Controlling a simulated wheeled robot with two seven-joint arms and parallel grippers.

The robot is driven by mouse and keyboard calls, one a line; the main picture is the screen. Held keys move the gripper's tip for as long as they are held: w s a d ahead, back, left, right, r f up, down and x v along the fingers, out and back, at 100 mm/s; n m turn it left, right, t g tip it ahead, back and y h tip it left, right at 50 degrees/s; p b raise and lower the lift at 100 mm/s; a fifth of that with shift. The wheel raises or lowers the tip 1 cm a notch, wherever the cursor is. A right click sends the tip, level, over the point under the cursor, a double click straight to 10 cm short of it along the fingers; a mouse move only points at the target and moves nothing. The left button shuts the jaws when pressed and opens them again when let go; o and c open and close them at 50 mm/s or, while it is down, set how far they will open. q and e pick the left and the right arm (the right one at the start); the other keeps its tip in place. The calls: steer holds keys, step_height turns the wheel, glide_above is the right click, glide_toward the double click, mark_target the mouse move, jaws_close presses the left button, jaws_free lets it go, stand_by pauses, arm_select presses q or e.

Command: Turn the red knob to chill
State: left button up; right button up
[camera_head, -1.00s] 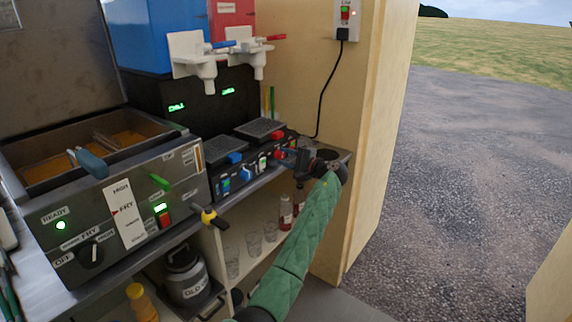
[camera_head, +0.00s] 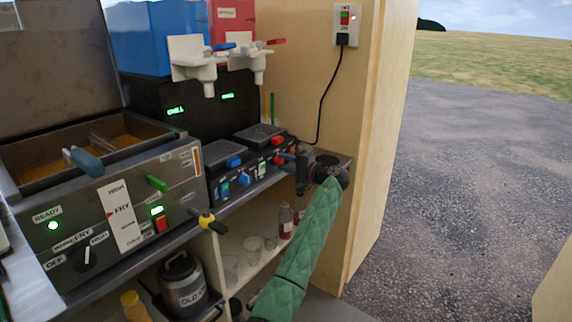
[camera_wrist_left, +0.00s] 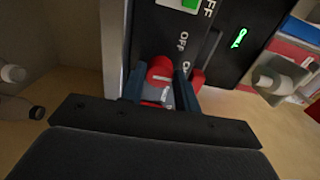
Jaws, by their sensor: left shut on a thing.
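The red knob (camera_wrist_left: 160,76) is on the dark front panel of the drinks machine (camera_head: 240,182). In the left wrist view it sits between the two blue fingers of my left gripper (camera_wrist_left: 160,90), which is shut on it. In the head view my left gripper (camera_head: 288,158) reaches the right end of the panel and mostly hides the knob. Part of an "OFF" label shows beside the knob in the wrist view; its pointer setting is hard to read. Two green displays (camera_head: 176,110) glow above; the left one appears to read "CHILL". My right gripper is out of view.
A blue knob (camera_head: 244,179) and lit switches are left of the red knob. The fryer (camera_head: 120,222) with a yellow-tipped tap (camera_head: 208,219) stands further left. Glasses and bottles (camera_head: 285,221) are on the shelf below. A wooden wall (camera_head: 372,140) is close on the right.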

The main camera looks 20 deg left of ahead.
arm_select(q)
steer(key=shift+f, duration=0.15)
steer(key=o, duration=0.9)
steer(key=shift+o, duration=0.2)
steer(key=shift+s+d, duration=0.1)
steer(key=shift+d, duration=0.05)
steer(key=v, duration=0.7)
steer(key=shift+d, duration=0.2)
steer(key=shift+s, duration=0.1)
